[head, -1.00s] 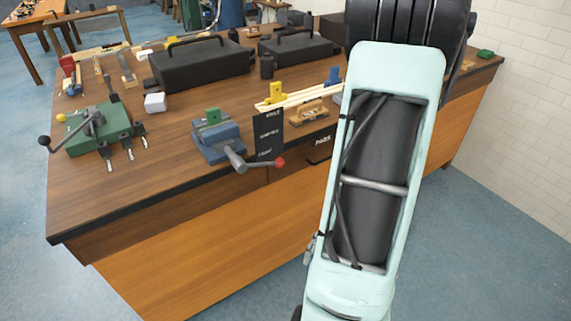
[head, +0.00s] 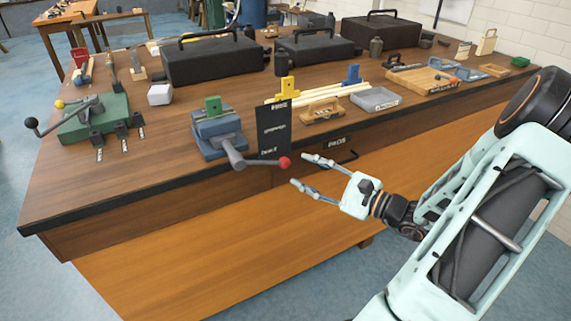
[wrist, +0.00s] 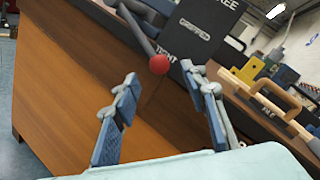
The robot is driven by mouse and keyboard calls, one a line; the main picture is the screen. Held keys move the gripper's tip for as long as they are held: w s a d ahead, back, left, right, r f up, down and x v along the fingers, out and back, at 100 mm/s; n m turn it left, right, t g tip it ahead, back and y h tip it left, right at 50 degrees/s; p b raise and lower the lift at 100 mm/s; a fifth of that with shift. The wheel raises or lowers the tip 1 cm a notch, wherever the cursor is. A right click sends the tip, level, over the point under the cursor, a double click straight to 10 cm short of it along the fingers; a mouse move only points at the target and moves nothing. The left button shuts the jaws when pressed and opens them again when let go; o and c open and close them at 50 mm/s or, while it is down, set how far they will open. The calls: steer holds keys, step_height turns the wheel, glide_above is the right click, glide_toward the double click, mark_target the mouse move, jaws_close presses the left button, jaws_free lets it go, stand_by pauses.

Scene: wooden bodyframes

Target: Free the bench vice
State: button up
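The blue-grey bench vice (head: 218,138) stands near the front edge of the wooden bench, with a green block (head: 213,105) upright at its jaws. Its grey lever (head: 238,158) slants forward to a red ball knob (head: 284,162); in the wrist view the knob (wrist: 158,64) shows beyond and between my fingertips. A black card (head: 272,130) beside the vice bears white lettering; in the wrist view it (wrist: 195,38) partly reads "TIGHT" and "...REE". My gripper (head: 300,171) is open and empty, just right of the knob, apparently not touching it.
A green clamp fixture (head: 95,122) with a black-knobbed lever stands left of the vice. A wooden-handled tool (head: 322,111) and a grey tray (head: 376,98) lie to the right. Black cases (head: 212,62) stand behind. The bench front edge (head: 130,208) is below the vice.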

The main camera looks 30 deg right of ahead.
mark_target(284, 161)
steer(key=x, duration=0.7)
steer(key=shift+a, duration=0.1)
jaws_close()
